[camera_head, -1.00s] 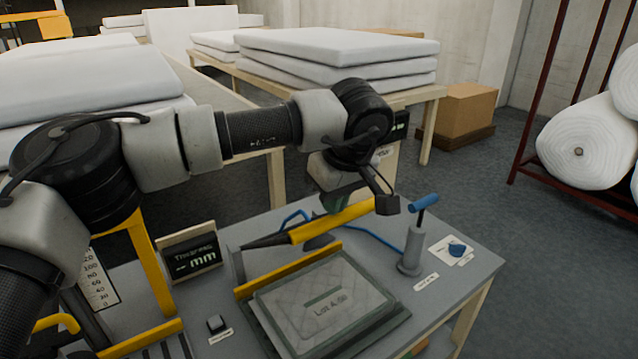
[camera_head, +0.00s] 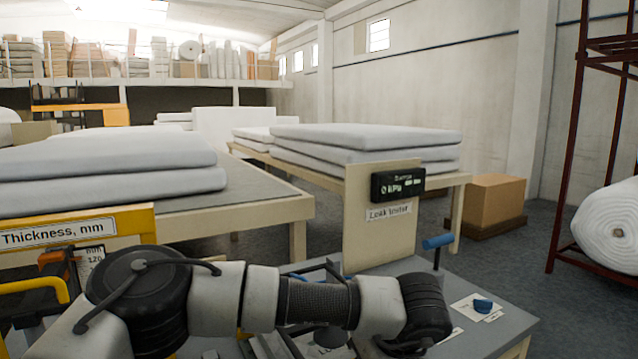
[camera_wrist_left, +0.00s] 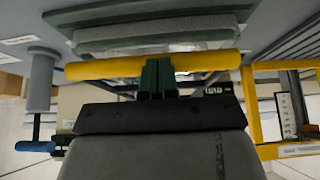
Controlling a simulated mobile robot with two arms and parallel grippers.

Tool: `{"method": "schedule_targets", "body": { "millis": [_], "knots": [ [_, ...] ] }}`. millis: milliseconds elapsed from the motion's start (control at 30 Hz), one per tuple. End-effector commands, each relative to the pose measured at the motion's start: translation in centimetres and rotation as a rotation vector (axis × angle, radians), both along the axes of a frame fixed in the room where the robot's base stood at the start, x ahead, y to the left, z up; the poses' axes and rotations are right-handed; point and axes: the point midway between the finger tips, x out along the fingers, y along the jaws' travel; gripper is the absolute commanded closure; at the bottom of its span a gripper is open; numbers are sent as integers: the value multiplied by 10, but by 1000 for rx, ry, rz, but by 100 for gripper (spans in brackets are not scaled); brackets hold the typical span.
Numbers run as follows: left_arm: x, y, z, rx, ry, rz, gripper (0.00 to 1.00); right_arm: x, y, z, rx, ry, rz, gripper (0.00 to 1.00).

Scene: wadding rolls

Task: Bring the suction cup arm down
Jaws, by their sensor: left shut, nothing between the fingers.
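My left gripper (camera_wrist_left: 157,70) shows in the left wrist view, its dark green fingers shut with nothing between them. A thick yellow bar (camera_wrist_left: 105,69), perhaps the suction cup arm, runs crosswise at the fingertips. I cannot tell whether the fingers touch it. A grey padded sample (camera_wrist_left: 160,30) lies on the bench beyond the bar. In the head view my left arm hides most of the bench top, and the gripper is out of sight. A dark round disc (camera_head: 330,338), possibly a suction cup, shows just below my arm. My right gripper is not in view.
The leak tester panel (camera_head: 385,215) stands upright behind my arm. A pump with a blue handle (camera_head: 438,241) stands at the right and also shows in the left wrist view (camera_wrist_left: 40,80). A blue piece (camera_head: 483,306) lies near the bench's right edge. White stacked pads (camera_head: 365,140) lie behind.

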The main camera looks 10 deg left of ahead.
Motion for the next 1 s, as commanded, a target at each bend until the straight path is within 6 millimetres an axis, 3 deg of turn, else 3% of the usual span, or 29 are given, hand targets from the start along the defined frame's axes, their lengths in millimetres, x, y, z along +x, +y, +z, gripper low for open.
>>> {"method": "schedule_targets", "body": {
  "millis": [233, 667, 767, 1000],
  "knots": [
    [-2, -1, -14, 0, 9, -1, 100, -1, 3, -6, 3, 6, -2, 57],
    [-4, -2, -16, 2, 15, -6, 100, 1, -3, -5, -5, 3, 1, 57],
    [-5, -3, -7, 1, 11, -6, 100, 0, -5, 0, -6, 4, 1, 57],
    [-17, -15, 43, -2, -12, -5, 100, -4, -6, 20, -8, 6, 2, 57]
  ]
}}
